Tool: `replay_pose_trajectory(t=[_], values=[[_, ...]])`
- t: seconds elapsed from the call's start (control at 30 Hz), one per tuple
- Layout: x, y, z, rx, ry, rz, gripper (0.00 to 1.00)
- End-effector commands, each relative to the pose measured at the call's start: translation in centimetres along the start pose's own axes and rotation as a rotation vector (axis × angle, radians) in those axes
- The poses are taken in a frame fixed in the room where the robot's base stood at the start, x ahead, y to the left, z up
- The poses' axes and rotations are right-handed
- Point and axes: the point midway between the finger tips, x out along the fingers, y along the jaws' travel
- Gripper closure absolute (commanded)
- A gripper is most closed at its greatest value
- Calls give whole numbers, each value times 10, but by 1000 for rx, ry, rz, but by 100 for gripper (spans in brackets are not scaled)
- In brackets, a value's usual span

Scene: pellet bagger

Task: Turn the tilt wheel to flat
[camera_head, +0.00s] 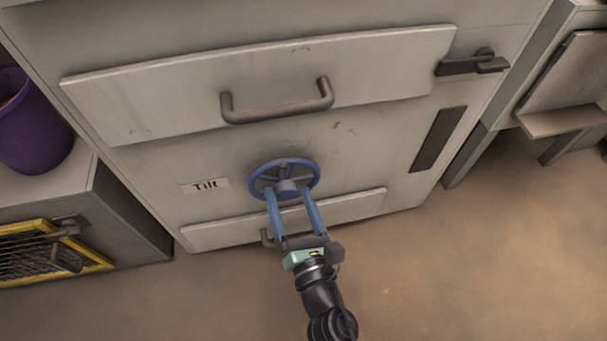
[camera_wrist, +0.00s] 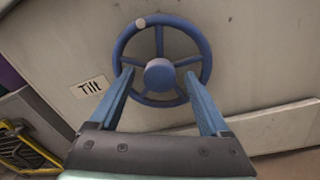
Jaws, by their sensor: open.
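The tilt wheel (camera_head: 262,172) is a blue spoked handwheel with a round hub on the grey machine front. In the wrist view the wheel (camera_wrist: 203,50) shows whole at the top middle, with a pale round spot on its rim at upper left. A label reading "Tilt" (camera_head: 205,186) is to its left, also in the wrist view (camera_wrist: 90,86). My gripper (camera_head: 287,195) is open, its two blue fingers pointing at the wheel's lower half, one on each side of the hub. In the wrist view the fingertips (camera_wrist: 159,72) overlap the lower rim; I cannot tell whether they touch it.
Above the wheel is a wide panel with a bar handle (camera_head: 278,104) and a dark latch (camera_head: 472,65). A lower drawer (camera_head: 350,207) sits just behind my gripper. A purple bucket (camera_head: 35,125) and a yellow-framed grille (camera_head: 50,262) are at left. Floor at lower right is clear.

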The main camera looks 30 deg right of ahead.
Motion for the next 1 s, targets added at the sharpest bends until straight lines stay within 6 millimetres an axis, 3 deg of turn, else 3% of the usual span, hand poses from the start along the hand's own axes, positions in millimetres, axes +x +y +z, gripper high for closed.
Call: replay_pose_trajectory(t=[0.3,0.5,1.0], values=[[-68,0,1,2,4,-6,20],[-96,0,1,0,2,-2,20],[-104,0,0,-1,0,0,20]])
